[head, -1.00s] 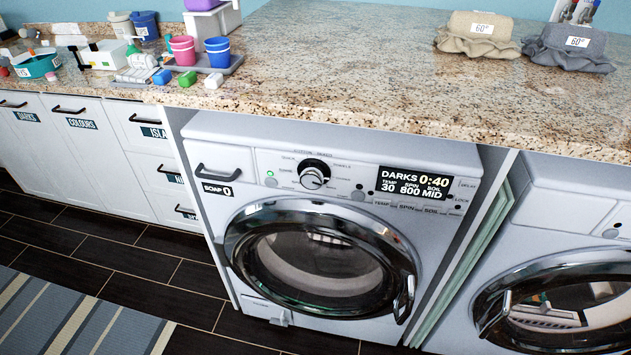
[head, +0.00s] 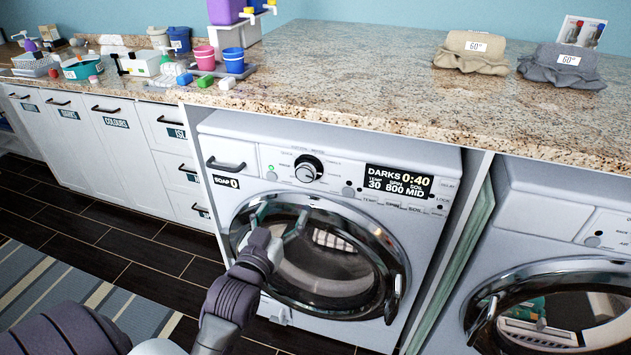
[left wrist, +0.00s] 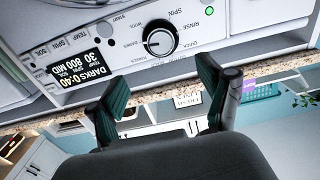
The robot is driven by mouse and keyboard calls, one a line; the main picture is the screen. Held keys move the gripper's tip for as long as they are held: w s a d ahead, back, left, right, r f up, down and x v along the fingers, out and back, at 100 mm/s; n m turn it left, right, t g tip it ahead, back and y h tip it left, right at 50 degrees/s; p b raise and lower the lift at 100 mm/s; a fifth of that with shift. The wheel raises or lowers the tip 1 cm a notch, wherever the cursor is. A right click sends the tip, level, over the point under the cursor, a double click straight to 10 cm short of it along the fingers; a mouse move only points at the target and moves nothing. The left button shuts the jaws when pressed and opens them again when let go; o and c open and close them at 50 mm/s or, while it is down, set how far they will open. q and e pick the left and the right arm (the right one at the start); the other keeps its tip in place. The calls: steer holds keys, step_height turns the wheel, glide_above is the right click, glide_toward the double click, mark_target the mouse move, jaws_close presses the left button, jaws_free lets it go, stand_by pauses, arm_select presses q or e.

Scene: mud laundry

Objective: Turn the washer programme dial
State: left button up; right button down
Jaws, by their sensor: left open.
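The washer (head: 330,135) stands under the granite counter. Its programme dial (head: 308,170) is a black-and-silver knob on the upper panel, left of a display (head: 398,184) reading DARKS 0:40. My left gripper (head: 279,212) is open and empty, in front of the round door and below the dial in the head view. In the left wrist view the picture is upside down; the dial (left wrist: 160,40) lies beyond the gap between my two spread fingertips (left wrist: 160,77), apart from them. My right gripper is not in view.
A SOAP drawer (head: 228,166) is left of the dial. The washer door (head: 320,262) is shut. A second machine (head: 560,220) stands to the right. The counter (head: 370,85) overhangs the washer, with cups and bottles at left and folded cloths at right.

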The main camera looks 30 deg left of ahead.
mark_target(304, 176)
arm_select(q)
steer(key=p+x, duration=0.1)
steer(key=x, duration=1.2)
steer(key=shift+w, duration=0.35)
steer(key=shift+c, duration=0.3)
steer(key=c, duration=1.1)
